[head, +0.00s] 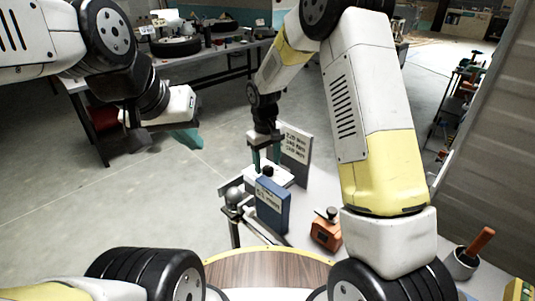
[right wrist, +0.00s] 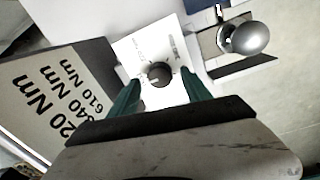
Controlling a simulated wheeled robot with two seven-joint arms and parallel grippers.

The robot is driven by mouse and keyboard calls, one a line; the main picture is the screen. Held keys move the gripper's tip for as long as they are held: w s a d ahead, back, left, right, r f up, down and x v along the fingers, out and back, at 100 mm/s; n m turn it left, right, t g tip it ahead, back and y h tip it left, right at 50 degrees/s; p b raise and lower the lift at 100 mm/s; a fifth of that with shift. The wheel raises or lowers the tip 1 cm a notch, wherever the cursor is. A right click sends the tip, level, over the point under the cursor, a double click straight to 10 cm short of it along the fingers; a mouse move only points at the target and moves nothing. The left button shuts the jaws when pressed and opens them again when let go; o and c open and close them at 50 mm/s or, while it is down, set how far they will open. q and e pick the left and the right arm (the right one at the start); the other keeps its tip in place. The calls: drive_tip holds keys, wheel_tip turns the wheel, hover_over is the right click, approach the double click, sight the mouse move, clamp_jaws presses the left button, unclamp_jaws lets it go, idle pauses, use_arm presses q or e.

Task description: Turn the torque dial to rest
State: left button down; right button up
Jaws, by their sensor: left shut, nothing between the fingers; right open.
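The torque dial (right wrist: 158,74), a small round black knob, sits on a white panel (right wrist: 140,48) with small print too fine to read. It also shows as a black knob (head: 267,171) in the head view. My right gripper (right wrist: 161,92) is open, with one teal finger on either side of the dial in the right wrist view. I cannot tell whether the fingers touch it. The dial's exact setting is unclear. My left gripper (head: 187,139) is shut and empty, held out over the floor at the left, away from the dial.
A grey board (head: 297,150) with Nm figures stands behind the panel; a blue box (head: 272,206) stands in front. A lever with a grey ball knob (head: 234,196) is close to the left. An orange block (head: 326,232) sits to the right. A workbench (head: 215,48) stands behind.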

wheel_tip(320, 180, up, 6)
drive_tip(key=shift+s+a+r, duration=0.1)
drive_tip(key=shift+a+r, duration=0.05)
idle(0.3)
drive_tip(key=shift+r, duration=0.3)
wheel_tip(320, 180, up, 7)
drive_tip(key=m+t, duration=0.1)
hover_over(267, 168)
drive_tip(key=s+d, duration=0.3)
drive_tip(key=d, duration=0.1)
drive_tip(key=s+d+r+m+t+y, duration=0.1)
drive_tip(key=s+d+r+m, duration=0.1)
drive_tip(key=s+d+r, duration=0.4)
drive_tip(key=s+d+r+m+t+y, duration=0.1)
drive_tip(key=s+d+r+t, duration=0.1)
drive_tip(key=s+r, duration=0.35)
drive_tip(key=s+d+m+t, duration=0.1)
drive_tip(key=s+d+m, duration=0.1)
drive_tip(key=s, duration=0.8)
drive_tip(key=shift+s+d+f+t+y, duration=0.25)
drive_tip(key=shift+f+t+y, duration=0.05)
drive_tip(key=shift+t, duration=0.1)
